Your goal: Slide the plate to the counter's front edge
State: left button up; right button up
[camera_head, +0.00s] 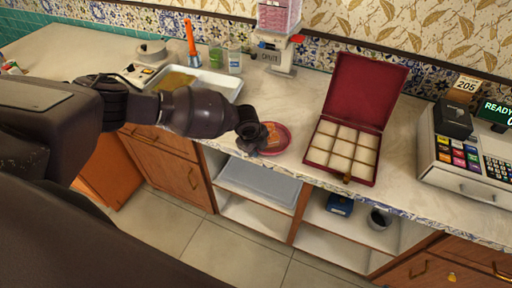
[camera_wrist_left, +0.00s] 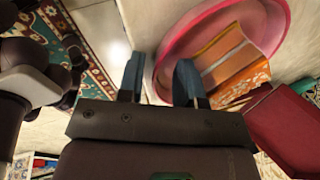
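The plate (camera_head: 287,138) is round and pink-red, lying near the counter's front edge, left of the open red box. An orange item with a pale stripe (camera_wrist_left: 228,60) lies on it. My left gripper (camera_head: 258,142) is over the plate's left side and hides part of it. In the left wrist view, the plate's pink rim (camera_wrist_left: 176,38) passes between the two blue fingertips of my left gripper (camera_wrist_left: 160,70). The fingers are spread wide apart, one outside the rim and one over the plate. I cannot tell whether they touch it. My right gripper is not in view.
The open red box (camera_head: 318,152) with pale compartments stands close to the plate's right. A cash register (camera_head: 460,165) is farther right. A white tray (camera_head: 215,80) and a dispenser (camera_head: 280,50) stand behind. Open shelves (camera_head: 258,185) lie below the counter edge.

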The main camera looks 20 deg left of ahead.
pick_arm(q)
jog(key=shift+s+f, duration=0.15)
jog(key=d+v, duration=0.1)
jog(key=v, duration=1)
jog(key=shift+a, duration=0.5)
